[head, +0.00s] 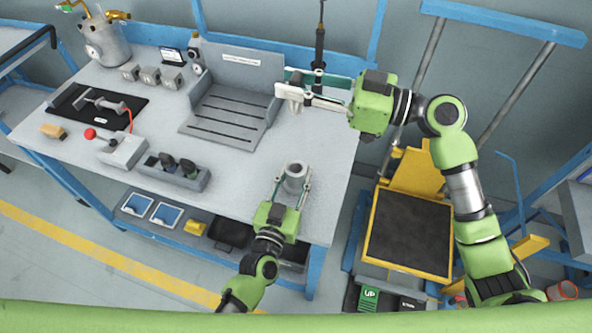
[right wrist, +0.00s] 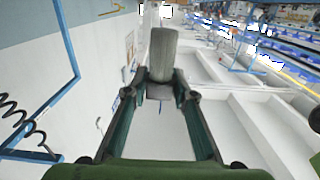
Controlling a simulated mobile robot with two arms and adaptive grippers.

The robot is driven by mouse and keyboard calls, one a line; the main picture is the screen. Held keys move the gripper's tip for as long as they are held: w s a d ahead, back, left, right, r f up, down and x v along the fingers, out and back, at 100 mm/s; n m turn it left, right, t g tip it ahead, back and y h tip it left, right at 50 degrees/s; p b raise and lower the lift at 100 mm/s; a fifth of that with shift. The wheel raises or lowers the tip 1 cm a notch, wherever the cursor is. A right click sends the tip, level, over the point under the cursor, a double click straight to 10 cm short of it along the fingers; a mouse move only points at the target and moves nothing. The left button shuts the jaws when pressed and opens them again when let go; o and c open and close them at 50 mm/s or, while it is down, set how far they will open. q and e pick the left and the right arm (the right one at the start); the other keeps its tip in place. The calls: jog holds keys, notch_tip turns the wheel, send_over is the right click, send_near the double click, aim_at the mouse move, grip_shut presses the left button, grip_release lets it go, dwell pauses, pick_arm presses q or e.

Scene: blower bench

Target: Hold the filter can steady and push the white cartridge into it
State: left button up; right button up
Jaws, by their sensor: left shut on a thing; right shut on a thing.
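The filter can (head: 295,169) is a grey open-topped cylinder standing upright near the front right of the bench. My left gripper (head: 292,183) is shut on it, with a finger on either side. The white cartridge (head: 287,91) is held in my right gripper (head: 296,89), farther back in the head view and apart from the can. In the right wrist view the cartridge (right wrist: 163,52) sticks out, pale grey, between the fingertips of my right gripper (right wrist: 160,88). The inside of the can is too small to make out.
A grey slotted fixture (head: 232,112) stands left of the right gripper. A grey holder with dark tools (head: 175,171) and a box with a red-knobbed lever (head: 122,151) are farther left. The bench top (head: 235,180) between holder and can is clear. A yellow-framed platform (head: 410,235) is right.

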jog(key=m+t, duration=0.1)
jog(key=t, duration=0.1)
send_over(296, 162)
jog(key=s, duration=0.2)
notch_tip(296, 162, down, 13)
jog(key=shift+h, duration=0.4)
jog(key=shift+w, duration=0.1)
jog(key=shift+f, duration=2.4)
jog(key=shift+f, duration=0.15)
jog(key=shift+f, duration=0.35)
jog(key=shift+f, duration=2.05)
jog(key=shift+f, duration=0.35)
jog(key=shift+r, duration=0.15)
